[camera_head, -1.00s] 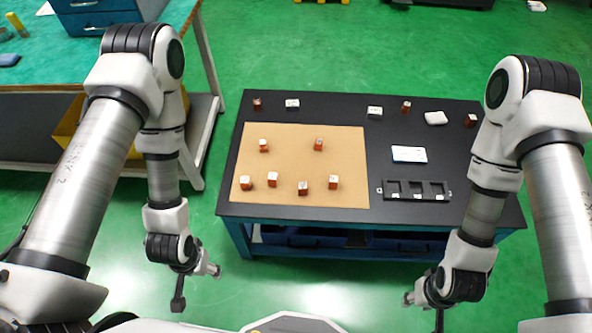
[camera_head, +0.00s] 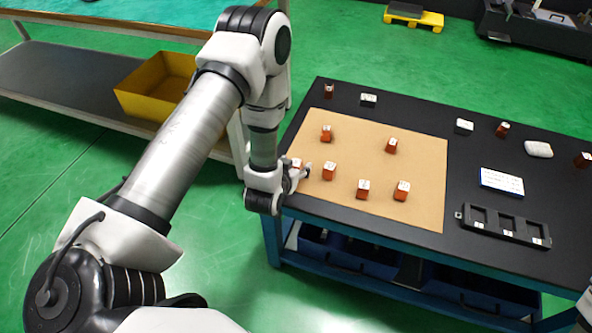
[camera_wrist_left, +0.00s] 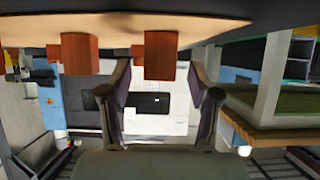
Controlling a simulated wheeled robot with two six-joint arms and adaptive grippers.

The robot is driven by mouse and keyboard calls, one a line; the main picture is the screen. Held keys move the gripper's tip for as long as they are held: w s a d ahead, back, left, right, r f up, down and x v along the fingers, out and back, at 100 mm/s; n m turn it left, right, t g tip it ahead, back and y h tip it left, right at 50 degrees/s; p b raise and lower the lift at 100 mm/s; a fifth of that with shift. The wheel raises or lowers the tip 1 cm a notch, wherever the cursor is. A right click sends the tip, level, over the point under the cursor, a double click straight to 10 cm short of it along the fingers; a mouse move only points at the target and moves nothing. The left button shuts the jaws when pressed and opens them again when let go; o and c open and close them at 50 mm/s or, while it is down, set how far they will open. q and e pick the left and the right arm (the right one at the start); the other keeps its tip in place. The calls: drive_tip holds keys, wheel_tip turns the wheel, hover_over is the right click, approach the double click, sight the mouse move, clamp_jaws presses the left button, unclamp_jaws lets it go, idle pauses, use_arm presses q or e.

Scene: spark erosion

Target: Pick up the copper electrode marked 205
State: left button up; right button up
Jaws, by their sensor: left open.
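Several copper electrodes with pale marked tops stand on the tan mat (camera_head: 425,165): two farther back (camera_head: 326,134) (camera_head: 391,146), and a near row with electrodes at its middle (camera_head: 329,172) and right (camera_head: 363,190) (camera_head: 401,191). The marks are too small to read, so I cannot tell which is 205. My left gripper (camera_head: 302,172) is open at the mat's near left edge, by the leftmost electrode, which it partly hides. In the left wrist view, one electrode (camera_wrist_left: 160,56) appears between the spread fingers and another (camera_wrist_left: 80,54) stands to the left.
On the black table (camera_head: 420,116) stand more copper pieces (camera_head: 503,129), white blocks (camera_head: 465,126), a white lump (camera_head: 538,149), a white label card (camera_head: 502,182) and a black slotted holder (camera_head: 505,226). A yellow bin (camera_head: 155,85) sits on the left bench's shelf.

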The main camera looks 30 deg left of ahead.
use_arm(q)
drive_tip(key=shift+x, duration=0.8)
clamp_jaws()
drive_tip(key=shift+r, duration=0.1)
